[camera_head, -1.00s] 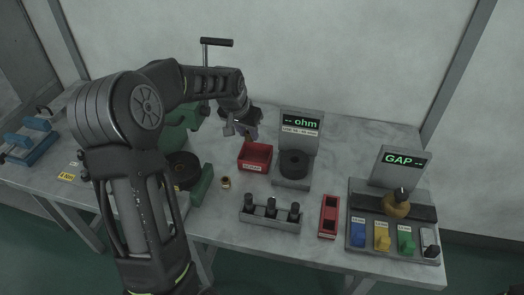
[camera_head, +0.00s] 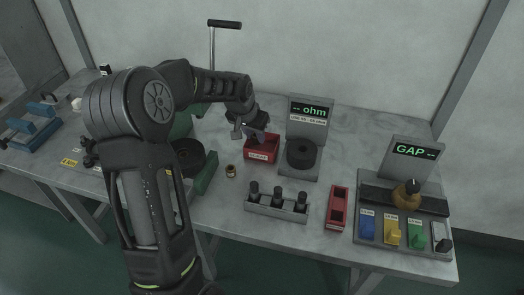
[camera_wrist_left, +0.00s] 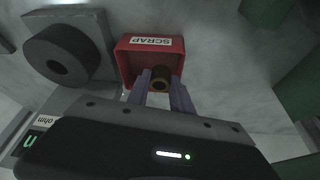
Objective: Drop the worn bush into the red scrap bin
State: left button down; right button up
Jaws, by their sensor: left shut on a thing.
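My left gripper (camera_head: 257,133) is over the red scrap bin (camera_head: 262,154), with its fingertips close above or just inside the opening; the exact height is hard to tell. In the left wrist view the fingers (camera_wrist_left: 161,88) are shut on the worn bush (camera_wrist_left: 160,77), a small dark brown ring. The bush is in front of the red scrap bin (camera_wrist_left: 129,58), whose label reads SCRAP. In the head view the held bush is hidden. I do not see my right gripper.
The ohm meter (camera_head: 309,112) with a black ring (camera_head: 301,154) is to the right. A rack of black posts (camera_head: 276,208) and a narrow red tray (camera_head: 338,208) are in front.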

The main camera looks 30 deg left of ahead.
pick_arm(q)
jog(key=c, duration=1.1)
grip_release()
jog(key=shift+o, duration=0.2)
jog(key=v, duration=0.7)
jog(key=shift+s+r+b, duration=0.2)
jog(key=shift+r+b, duration=0.1)
jog(key=shift+b, duration=0.1)
